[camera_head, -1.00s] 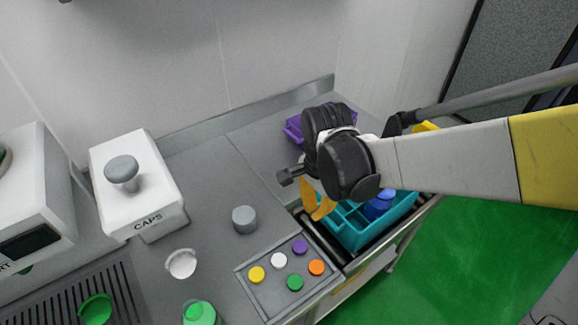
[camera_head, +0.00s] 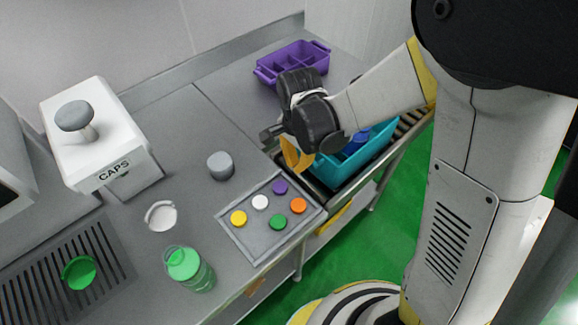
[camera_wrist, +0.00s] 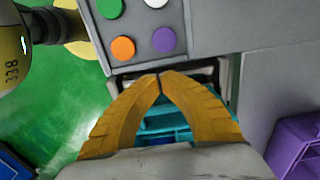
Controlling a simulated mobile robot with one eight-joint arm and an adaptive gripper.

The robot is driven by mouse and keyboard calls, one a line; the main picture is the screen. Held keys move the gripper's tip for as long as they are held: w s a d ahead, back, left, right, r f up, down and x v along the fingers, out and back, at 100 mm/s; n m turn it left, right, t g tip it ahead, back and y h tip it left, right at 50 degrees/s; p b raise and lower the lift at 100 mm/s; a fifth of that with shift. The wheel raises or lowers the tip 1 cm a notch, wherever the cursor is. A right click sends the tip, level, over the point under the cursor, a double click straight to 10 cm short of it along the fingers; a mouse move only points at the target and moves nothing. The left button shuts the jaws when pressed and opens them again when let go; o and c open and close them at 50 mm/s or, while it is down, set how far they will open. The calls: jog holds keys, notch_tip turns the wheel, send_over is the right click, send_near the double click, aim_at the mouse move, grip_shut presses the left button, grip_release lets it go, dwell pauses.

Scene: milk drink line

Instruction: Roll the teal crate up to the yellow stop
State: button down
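The teal crate (camera_head: 352,168) sits on the roller track (camera_head: 413,119) at the right of the counter, with a blue item (camera_head: 356,140) inside. My gripper (camera_head: 299,166) is at the crate's near left end, pointing down, with its orange fingers together at the tips. In the wrist view my gripper (camera_wrist: 159,76) is shut with nothing seen between the tips. The teal crate (camera_wrist: 165,125) shows behind and between the fingers there; whether they touch it I cannot tell. The yellow stop is not clearly visible; my arm covers part of the track's far end.
A purple crate (camera_head: 292,64) stands behind the track. A tray with coloured buttons (camera_head: 250,240) lies left of the track's near end.

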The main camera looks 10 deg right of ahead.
jog(key=shift+w+d, duration=0.15)
jog(key=w+d, duration=0.4)
jog(key=d, duration=0.2)
jog(key=w+d+b, duration=0.1)
jog(key=w+d, duration=0.3)
jog(key=d, duration=0.2)
jog(key=w+d, duration=0.5)
jog(key=d, duration=0.1)
